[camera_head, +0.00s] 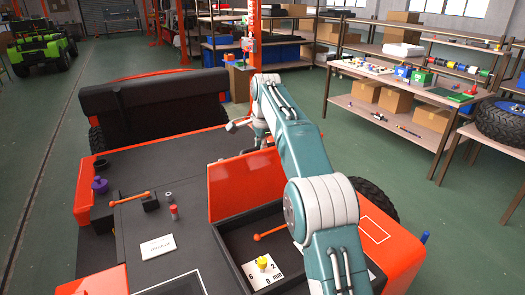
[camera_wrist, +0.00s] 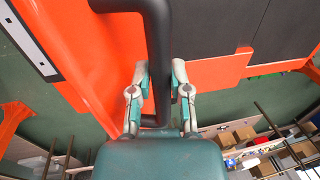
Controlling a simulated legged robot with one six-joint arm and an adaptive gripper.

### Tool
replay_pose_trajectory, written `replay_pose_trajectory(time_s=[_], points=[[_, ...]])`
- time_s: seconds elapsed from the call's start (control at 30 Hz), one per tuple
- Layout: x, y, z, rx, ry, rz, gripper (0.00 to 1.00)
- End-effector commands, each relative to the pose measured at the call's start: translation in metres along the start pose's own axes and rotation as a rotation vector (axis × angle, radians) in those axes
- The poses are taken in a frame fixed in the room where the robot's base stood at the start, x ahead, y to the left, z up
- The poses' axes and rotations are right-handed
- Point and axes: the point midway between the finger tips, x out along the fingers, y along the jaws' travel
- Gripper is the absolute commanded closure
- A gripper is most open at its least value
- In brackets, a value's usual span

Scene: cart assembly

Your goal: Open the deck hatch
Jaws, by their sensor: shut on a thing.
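The deck hatch (camera_head: 245,187) is an orange panel standing raised at the back of an open dark compartment (camera_head: 238,243) in the cart deck. My gripper (camera_head: 258,142) is behind the hatch's top edge in the head view, partly hidden. In the wrist view my gripper (camera_wrist: 162,100) has its fingers on both sides of a black bar handle (camera_wrist: 158,50), shut on it. The handle runs along an orange panel (camera_wrist: 105,50).
Inside the compartment are a white plate with a yellow knob (camera_head: 263,263) and an orange-ended lever (camera_head: 270,233). On the deck to the left are another orange lever (camera_head: 130,198), a red cylinder (camera_head: 174,212) and a purple knob (camera_head: 100,185). A black seat back (camera_head: 150,98) stands behind.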

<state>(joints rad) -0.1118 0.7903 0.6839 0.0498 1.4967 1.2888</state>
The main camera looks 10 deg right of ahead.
Motion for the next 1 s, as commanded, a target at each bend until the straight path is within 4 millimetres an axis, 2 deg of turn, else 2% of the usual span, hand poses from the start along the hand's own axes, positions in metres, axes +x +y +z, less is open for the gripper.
replay_pose_trajectory(time_s=[0.53, 0.57, 0.6, 0.63, 1.0], points=[[0.0025, -0.0025, 0.0005, 0.0, -0.001, 0.003, 1.0], [0.0025, -0.0025, 0.0005, 0.0, -0.001, 0.003, 0.67], [0.0024, -0.0025, 0.0005, 0.0, -0.001, 0.003, 0.49], [0.0023, -0.0025, 0.0004, 0.0, -0.001, 0.003, 0.4], [-0.0004, -0.0019, 0.0002, 0.0, 0.0, 0.0, 0.4]])
